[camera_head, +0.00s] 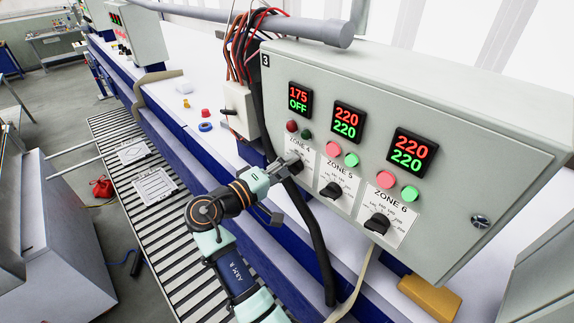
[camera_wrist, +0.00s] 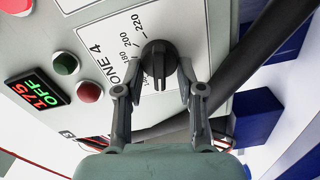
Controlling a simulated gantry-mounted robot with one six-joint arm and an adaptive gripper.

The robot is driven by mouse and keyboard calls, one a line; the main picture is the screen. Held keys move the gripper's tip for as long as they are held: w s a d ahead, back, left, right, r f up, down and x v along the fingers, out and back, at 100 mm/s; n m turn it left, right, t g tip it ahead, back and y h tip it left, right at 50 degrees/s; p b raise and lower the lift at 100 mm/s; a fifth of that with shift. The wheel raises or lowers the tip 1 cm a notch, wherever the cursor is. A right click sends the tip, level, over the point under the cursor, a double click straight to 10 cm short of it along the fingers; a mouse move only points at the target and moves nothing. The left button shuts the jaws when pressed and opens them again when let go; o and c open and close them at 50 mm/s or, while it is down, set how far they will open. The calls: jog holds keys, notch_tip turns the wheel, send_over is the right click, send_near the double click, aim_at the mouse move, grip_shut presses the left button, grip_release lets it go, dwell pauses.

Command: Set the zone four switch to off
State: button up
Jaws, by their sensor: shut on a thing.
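The zone four switch is a black rotary knob (camera_wrist: 157,57) on a white dial plate (camera_wrist: 100,27) marked "ZONE 4". My gripper (camera_wrist: 160,78) is shut on this knob, with one finger on each side of it in the wrist view. In the head view the knob (camera_head: 297,165) sits at the left of the control box, partly hidden by my gripper (camera_head: 286,169). The display above it (camera_head: 299,98) reads 175 in red and OFF in green. Its red and green lamps look dark. Part of the dial scale is hidden, so the exact setting is unclear.
The zone 5 knob (camera_head: 333,189) and zone 6 knob (camera_head: 377,224) sit to the right, under displays reading 220 with brighter lamps. A thick black cable (camera_head: 312,235) hangs close beside my gripper. A roller conveyor (camera_head: 165,232) runs below left.

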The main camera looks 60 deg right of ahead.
jog(key=o, duration=1.1)
jog(key=shift+o, duration=0.2)
jog(key=v, duration=1.2)
